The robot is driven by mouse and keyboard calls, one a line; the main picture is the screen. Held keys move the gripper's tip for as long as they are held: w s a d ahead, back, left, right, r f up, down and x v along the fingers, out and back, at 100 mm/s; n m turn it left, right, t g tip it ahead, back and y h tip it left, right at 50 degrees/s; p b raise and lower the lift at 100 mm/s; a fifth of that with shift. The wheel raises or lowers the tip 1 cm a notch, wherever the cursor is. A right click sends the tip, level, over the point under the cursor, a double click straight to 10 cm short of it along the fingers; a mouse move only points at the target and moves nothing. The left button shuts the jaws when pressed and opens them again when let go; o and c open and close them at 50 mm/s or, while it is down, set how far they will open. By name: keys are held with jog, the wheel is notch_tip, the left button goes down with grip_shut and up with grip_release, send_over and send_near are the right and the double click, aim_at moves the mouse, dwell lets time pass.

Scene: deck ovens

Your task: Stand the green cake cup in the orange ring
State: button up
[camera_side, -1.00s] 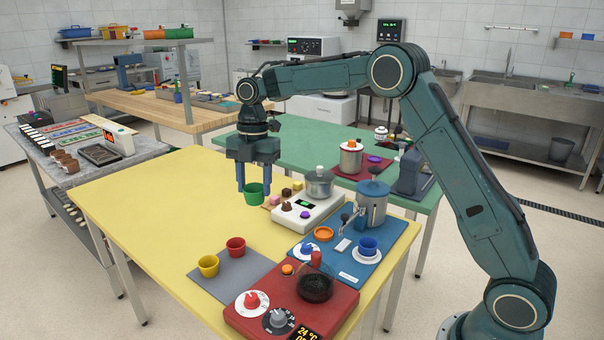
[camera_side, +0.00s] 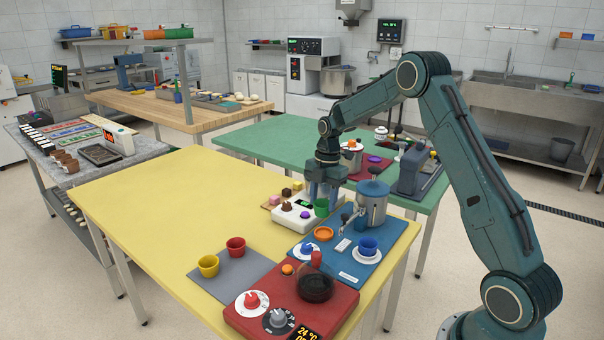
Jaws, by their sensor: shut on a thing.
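The green cake cup (camera_side: 321,208) is held upright between the fingers of my gripper (camera_side: 323,197), which is shut on it. The cup appears in front of the right part of the white scale; its exact height above it is hard to tell. The orange ring (camera_side: 323,234) lies on the blue mat (camera_side: 374,262), nearer the camera and just below the cup in the picture. The ring looks empty. Cup and ring are apart.
A grey metal grinder (camera_side: 371,203) with a crank stands close to the right of the gripper. Blue cup (camera_side: 368,246), white scale (camera_side: 287,221) with small cakes, and red device (camera_side: 262,318) surround the ring. Red cup (camera_side: 236,247) and yellow cup (camera_side: 208,266) stand on a grey mat.

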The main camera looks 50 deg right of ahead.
jog(key=shift+s+d+f, duration=0.2)
jog(key=shift+s+d, duration=0.05)
jog(key=shift+d, duration=0.1)
jog(key=shift+f, duration=0.1)
jog(key=shift+f, duration=2.75)
jog(key=shift+f, duration=0.65)
jog(key=o, duration=0.7)
jog(key=shift+r, duration=0.1)
jog(key=shift+d+r, duration=0.2)
jog(key=shift+r, duration=1.6)
jog(key=shift+d+r, duration=0.25)
jog(key=shift+r, duration=1.55)
jog(key=shift+d+r, duration=0.2)
jog(key=shift+r, duration=1.6)
